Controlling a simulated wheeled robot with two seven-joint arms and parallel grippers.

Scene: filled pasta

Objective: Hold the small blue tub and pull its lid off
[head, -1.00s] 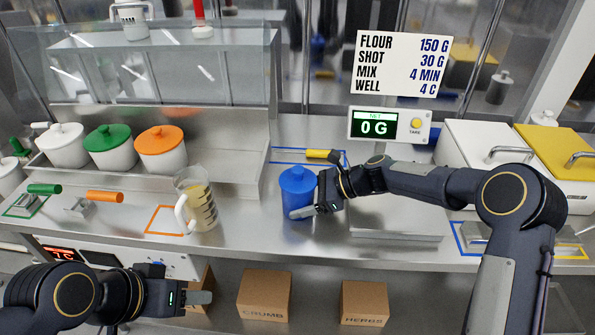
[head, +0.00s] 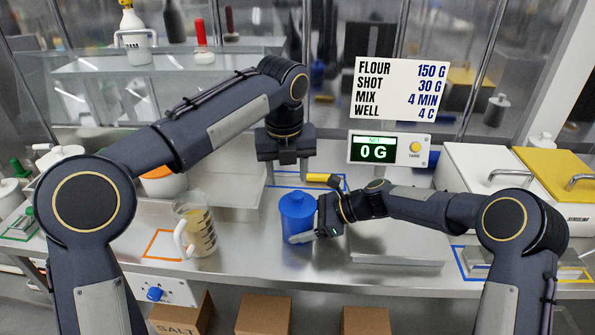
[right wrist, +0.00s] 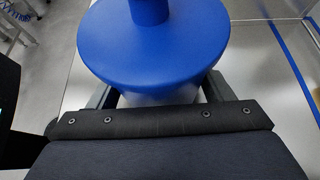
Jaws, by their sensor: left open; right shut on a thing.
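The small blue tub (head: 297,223) stands on the steel counter with its blue knobbed lid (head: 297,204) on top. My right gripper (head: 308,235) is shut on the tub's body from the right, below the lid. In the right wrist view the lid (right wrist: 153,48) fills the upper middle and hides most of the tub and the fingers. My left gripper (head: 287,178) is open and empty, pointing down above and slightly behind the lid's knob, apart from it.
A measuring jug (head: 197,228) with yellowish contents stands left of the tub. A yellow-handled tool (head: 321,178) lies behind the tub.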

